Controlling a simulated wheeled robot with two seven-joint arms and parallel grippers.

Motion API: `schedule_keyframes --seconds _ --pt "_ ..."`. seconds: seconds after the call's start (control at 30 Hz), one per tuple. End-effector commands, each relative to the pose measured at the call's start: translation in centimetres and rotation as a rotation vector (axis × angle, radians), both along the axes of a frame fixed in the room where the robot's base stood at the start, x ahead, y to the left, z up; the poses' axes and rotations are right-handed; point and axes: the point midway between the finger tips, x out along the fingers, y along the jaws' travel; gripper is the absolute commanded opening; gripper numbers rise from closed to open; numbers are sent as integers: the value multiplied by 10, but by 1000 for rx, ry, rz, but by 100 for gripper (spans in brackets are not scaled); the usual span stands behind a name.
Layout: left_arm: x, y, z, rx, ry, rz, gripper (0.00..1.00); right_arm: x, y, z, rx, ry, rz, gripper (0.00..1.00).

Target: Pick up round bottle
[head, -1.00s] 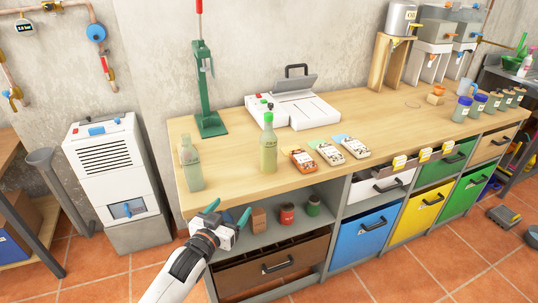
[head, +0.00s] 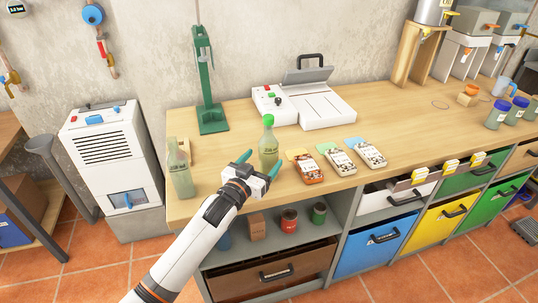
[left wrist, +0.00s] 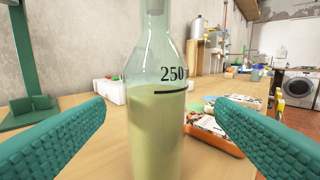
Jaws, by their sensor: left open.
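The round bottle (head: 268,148) stands upright on the wooden bench near its front edge. It has a green cap and holds pale green liquid. In the left wrist view the bottle (left wrist: 156,120) is close and central, with a "250" mark on its glass. My left gripper (head: 262,170) is open just in front of it. Its teal fingers (left wrist: 160,130) show to the left and right of the bottle, apart from it in the picture. My right gripper is not in view.
Several seed packets (head: 340,162) lie right of the bottle. A white machine (head: 318,107) and a green press (head: 211,122) stand behind it. Below the bench top are shelves with tins (head: 289,221) and coloured drawers (head: 368,246). Bare bench top lies between the two bottles.

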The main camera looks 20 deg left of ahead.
Motion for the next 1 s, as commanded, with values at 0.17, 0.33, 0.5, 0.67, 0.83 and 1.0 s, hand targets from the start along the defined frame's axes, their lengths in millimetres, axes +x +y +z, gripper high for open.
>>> schedule_keyframes --seconds 0.17,0.33,0.5,0.67,0.83,1.0 --pt "13 -3 0 -1 1 -1 78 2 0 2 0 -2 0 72" --pt "32 -3 1 -1 1 0 78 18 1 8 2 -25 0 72" --pt "54 -7 -1 -1 0 -1 78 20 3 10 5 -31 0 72" --pt "63 -8 -2 0 1 -1 78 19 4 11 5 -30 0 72" --pt "63 -8 -2 0 1 -1 78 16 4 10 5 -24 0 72" --pt "63 -8 -2 -1 1 -1 57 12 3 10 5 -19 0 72"
